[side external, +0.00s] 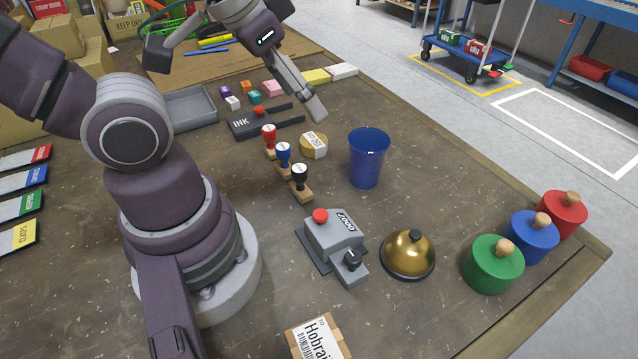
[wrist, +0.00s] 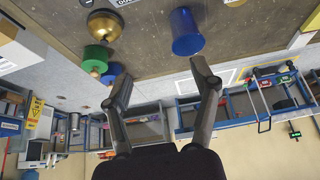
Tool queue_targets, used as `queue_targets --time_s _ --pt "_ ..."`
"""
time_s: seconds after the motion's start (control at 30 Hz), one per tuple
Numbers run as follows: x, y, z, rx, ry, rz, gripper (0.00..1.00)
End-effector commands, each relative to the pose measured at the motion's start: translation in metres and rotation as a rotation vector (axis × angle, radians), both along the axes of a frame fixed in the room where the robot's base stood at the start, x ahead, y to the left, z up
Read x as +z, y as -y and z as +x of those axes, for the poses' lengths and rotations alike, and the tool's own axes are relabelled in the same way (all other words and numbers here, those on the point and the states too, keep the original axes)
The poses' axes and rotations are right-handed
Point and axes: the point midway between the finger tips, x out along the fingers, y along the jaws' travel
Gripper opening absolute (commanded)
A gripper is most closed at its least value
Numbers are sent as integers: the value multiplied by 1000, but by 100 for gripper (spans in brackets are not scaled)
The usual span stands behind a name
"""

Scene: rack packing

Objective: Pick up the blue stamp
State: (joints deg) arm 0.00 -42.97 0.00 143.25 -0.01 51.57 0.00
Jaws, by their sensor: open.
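In the side external view the blue stamp (side external: 283,153) stands on the table, with a blue handle top and a wooden base. It is in a row between a red-topped stamp (side external: 269,137) and a black-topped stamp (side external: 299,178). My gripper (side external: 312,104) is above and behind the row, apart from the stamps. In the wrist view my gripper (wrist: 162,72) has its two fingers apart with nothing between them. That view looks across the table, and the blue stamp is not visible in it.

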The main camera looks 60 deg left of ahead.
Motion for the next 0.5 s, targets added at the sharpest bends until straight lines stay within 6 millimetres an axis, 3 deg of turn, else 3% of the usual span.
queue_targets --time_s 0.17,0.23,0.5 --pt "0 -2 1 28 -8 -9 61" --pt "-3 -10 7 159 -49 -52 61" --pt "-46 -86 34 1270 -249 -290 61"
